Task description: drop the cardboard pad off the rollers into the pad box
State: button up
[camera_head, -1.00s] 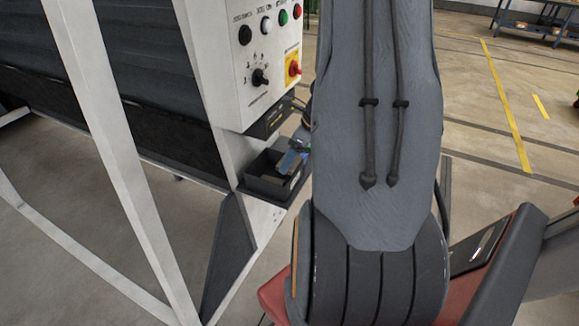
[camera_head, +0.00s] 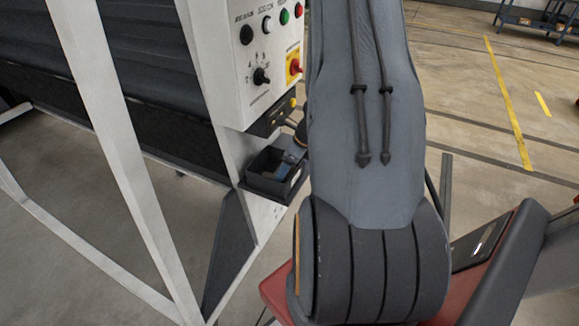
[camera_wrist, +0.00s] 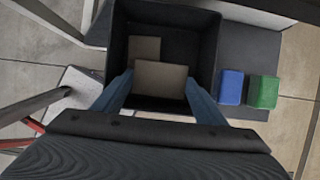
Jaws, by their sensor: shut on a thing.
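The pad box (camera_wrist: 205,45) is a dark open-topped box, seen from above in the wrist view. It also shows in the head view (camera_head: 264,184), on the machine's side below the control panel. My gripper (camera_wrist: 159,79) reaches into the box opening with its two blue fingers. They are shut on a tan cardboard pad (camera_wrist: 161,86), one finger at each side. A second tan pad (camera_wrist: 144,48) lies in the box beyond the held one.
A blue block (camera_wrist: 231,86) and a green block (camera_wrist: 263,92) stand on the dark shelf right of the box. The white control panel (camera_head: 262,60) with buttons and a knob rises above the box. White frame legs (camera_head: 108,135) stand at the left.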

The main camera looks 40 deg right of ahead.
jog(key=shift+f+b, duration=0.25)
jog(key=shift+b, duration=0.05)
jog(key=o, duration=0.8)
jog(key=shift+r, duration=0.1)
jog(key=shift+r+p, duration=0.2)
jog(key=shift+p, duration=0.15)
jog(key=v, duration=1.2)
jog(key=shift+s, duration=0.1)
